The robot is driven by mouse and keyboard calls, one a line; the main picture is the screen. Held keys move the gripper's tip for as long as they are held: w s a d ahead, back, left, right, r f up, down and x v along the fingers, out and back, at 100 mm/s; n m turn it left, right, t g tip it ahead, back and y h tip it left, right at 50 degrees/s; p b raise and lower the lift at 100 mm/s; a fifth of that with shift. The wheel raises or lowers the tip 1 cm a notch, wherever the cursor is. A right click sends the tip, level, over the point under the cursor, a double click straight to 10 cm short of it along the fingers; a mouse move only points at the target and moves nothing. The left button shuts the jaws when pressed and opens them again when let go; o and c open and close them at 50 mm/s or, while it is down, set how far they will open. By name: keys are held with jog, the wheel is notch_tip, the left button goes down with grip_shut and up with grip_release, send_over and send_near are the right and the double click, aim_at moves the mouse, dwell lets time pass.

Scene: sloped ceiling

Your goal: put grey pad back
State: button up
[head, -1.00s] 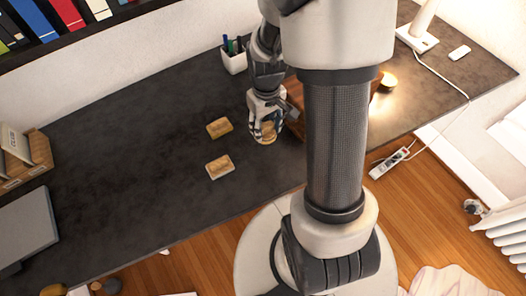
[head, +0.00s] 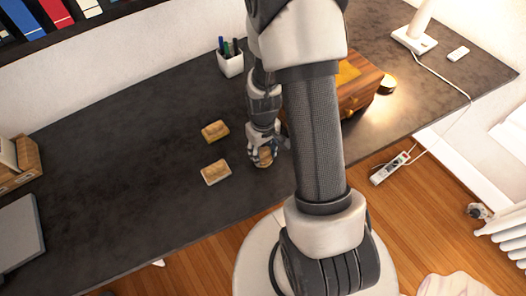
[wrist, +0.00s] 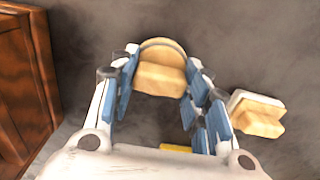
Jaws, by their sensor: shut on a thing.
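My gripper (wrist: 163,75) is shut on the grey pad (wrist: 160,79), a tan wooden block with a thin grey rounded edge, seen between the blue-lined fingers in the wrist view. In the head view my gripper (head: 263,153) and the block are low over the dark desk; I cannot tell whether the block touches it. A similar block with a white base (wrist: 256,115) lies to the right in the wrist view and on the desk in the head view (head: 215,172). Another block with a yellow base (head: 215,131) lies behind it; a yellow edge (wrist: 176,148) shows between the fingers.
A wooden box (head: 366,88) with a yellow patch on top stands right of my gripper, partly hidden by my arm; its side (wrist: 22,85) shows in the wrist view. A pen cup (head: 230,63) stands at the back. The desk's left middle (head: 110,170) is clear.

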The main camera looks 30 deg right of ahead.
jog(key=shift+f, duration=0.15)
jog(key=o, duration=1)
jog(key=shift+o, duration=0.2)
notch_tip(320, 180, up, 13)
jog(key=p, duration=0.5)
notch_tip(320, 180, up, 15)
jog(key=t, duration=0.2)
send_over(263, 151)
jog(key=s+a, duration=0.4)
jog(key=a, duration=0.2)
jog(key=s+a+r+t, duration=0.2)
jog(key=s+a+r, duration=0.2)
jog(key=s+r, duration=0.3)
jog(key=shift+s+a+r+t, duration=0.3)
jog(key=shift+s+a+r, duration=0.1)
jog(key=shift+s, duration=0.85)
